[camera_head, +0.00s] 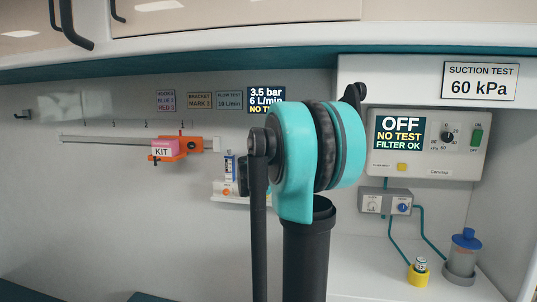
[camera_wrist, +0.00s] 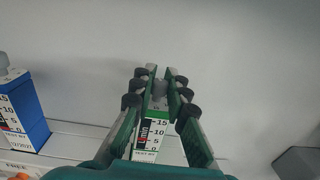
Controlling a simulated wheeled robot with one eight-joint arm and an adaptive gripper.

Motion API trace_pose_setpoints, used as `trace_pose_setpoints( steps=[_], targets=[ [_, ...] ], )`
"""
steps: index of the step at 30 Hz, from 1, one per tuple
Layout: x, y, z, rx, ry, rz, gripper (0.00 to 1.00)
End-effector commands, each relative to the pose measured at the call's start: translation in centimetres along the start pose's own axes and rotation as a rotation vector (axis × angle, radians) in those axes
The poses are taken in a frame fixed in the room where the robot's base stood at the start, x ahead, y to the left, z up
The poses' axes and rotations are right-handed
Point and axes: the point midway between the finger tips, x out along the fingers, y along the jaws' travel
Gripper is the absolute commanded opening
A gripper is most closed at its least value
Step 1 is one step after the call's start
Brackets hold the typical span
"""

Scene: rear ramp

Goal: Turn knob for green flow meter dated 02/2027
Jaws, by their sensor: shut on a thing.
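In the wrist view, a green flow meter (camera_wrist: 152,132) with a 15-10-5-0 scale and a red mark stands below my gripper. Its date is hidden or too small to read. A grey knob (camera_wrist: 160,92) tops it. My gripper (camera_wrist: 158,86) has its dark fingertips on either side of this knob and is shut on it. The fingers hide part of the meter. In the head view, my teal arm joint hides my gripper and most of the meter area.
A blue flow meter (camera_wrist: 22,105) with a grey knob stands left in the wrist view. A grey block (camera_wrist: 298,162) is at lower right.

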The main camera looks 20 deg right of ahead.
Motion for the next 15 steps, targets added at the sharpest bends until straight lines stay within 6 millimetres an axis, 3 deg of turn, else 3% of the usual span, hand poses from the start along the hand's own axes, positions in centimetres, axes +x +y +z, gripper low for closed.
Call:
trace_pose_setpoints(
  steps=[15],
  targets=[
    [0.15,0.27,-0.04,0.0,0.0,-0.485,0.0]
  ],
)
